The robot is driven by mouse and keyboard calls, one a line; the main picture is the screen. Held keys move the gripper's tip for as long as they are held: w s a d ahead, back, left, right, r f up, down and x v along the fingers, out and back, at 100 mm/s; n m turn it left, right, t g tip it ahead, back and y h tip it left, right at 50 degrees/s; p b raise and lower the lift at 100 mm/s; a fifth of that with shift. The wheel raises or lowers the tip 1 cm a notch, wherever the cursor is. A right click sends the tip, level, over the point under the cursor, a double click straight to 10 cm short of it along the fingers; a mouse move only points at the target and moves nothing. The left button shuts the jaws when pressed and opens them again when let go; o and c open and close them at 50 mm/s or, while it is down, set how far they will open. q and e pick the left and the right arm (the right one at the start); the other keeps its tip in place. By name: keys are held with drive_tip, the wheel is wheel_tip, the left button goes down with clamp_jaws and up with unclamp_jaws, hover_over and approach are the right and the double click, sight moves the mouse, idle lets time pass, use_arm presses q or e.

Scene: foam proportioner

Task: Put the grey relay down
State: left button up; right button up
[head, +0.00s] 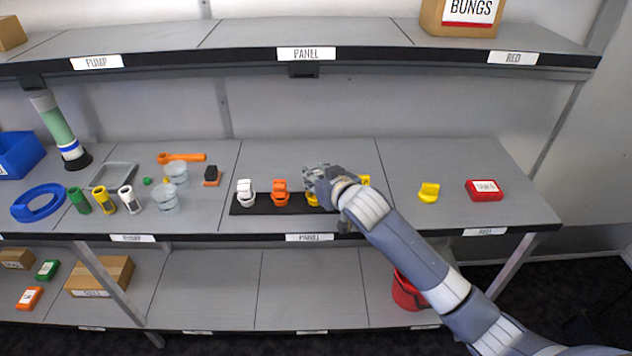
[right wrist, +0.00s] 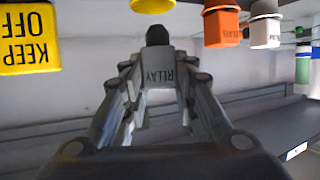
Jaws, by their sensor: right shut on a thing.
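The grey relay (right wrist: 160,73), lettered RELAY, sits between the fingers of my right gripper (right wrist: 158,80) in the right wrist view. The gripper is shut on it, and a dark round end shows beyond the block. In the head view my right gripper (head: 325,185) is over the right part of a black strip (head: 262,208) on the middle shelf and hides the relay. I cannot tell whether the relay touches the strip. My left gripper is not in view.
White (head: 245,193) and orange (head: 281,192) pieces stand on the strip, with a yellow piece (head: 312,199) close by the gripper. A yellow piece (head: 428,192) and a red box (head: 484,190) are to the right, with bare shelf between. The upper shelf (head: 250,33) overhangs behind.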

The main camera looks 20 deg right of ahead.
drive_tip(key=shift+w+d+f, duration=0.1)
drive_tip(key=shift+w, duration=0.55)
drive_tip(key=shift+f, duration=1.7)
drive_tip(key=o, duration=1.1)
drive_tip(key=shift+c, duration=0.2)
drive_tip(key=shift+s, duration=0.15)
drive_tip(key=v, duration=1.1)
drive_tip(key=shift+s+r, duration=0.2)
drive_tip(key=shift+s, duration=0.15)
